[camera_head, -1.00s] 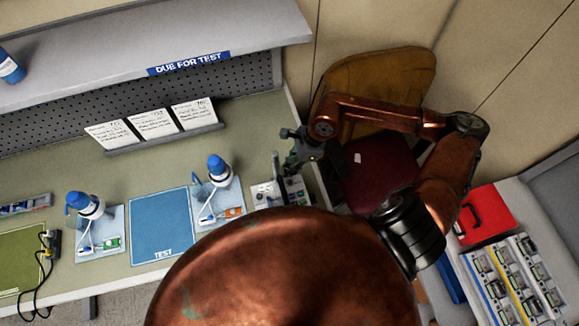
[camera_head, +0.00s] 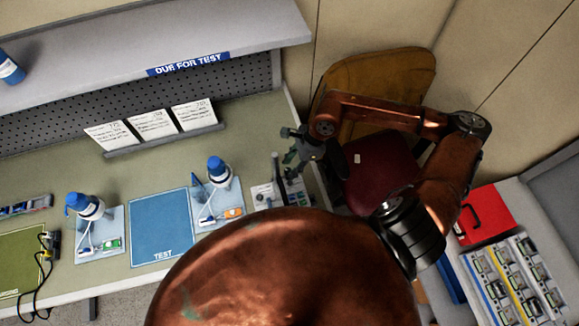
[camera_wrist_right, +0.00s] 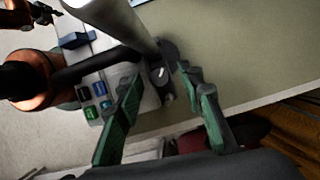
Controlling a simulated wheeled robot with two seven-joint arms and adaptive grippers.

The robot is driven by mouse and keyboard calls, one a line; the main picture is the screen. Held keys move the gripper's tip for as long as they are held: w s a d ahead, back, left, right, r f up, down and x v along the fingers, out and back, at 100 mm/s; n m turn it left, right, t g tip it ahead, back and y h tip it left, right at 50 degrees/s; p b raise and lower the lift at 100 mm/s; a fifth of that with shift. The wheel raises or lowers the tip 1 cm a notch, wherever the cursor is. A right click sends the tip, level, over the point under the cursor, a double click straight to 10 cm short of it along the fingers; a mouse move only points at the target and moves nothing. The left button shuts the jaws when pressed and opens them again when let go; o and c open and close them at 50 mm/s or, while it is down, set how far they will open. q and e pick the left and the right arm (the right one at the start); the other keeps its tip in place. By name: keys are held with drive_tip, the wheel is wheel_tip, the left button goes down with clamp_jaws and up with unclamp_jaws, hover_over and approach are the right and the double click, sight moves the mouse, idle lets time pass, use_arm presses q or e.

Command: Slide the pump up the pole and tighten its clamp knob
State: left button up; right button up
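The pump (camera_wrist_right: 98,97), pale with blue and green keys, shows in the right wrist view beside a thick whitish pole (camera_wrist_right: 112,20). In the head view the pump (camera_head: 264,194) is at the bench's right end, partly hidden by my large copper arm link. A dark clamp knob (camera_wrist_right: 164,76) with a light mark sits beside the pole's end. My right gripper (camera_head: 296,148) is open near the pole; its green fingers (camera_wrist_right: 160,92) stand apart either side of the knob, with no clear contact.
A blue TEST mat (camera_head: 161,228) and two blue-topped devices on pale trays, one of them here (camera_head: 90,205), occupy the bench to the left. A maroon chair seat (camera_head: 380,172) stands beyond the bench's right edge. A red case (camera_head: 485,214) lies at right.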

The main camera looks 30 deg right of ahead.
drive_tip(key=v, duration=0.7)
drive_tip(key=shift+r, duration=0.15)
idle(0.4)
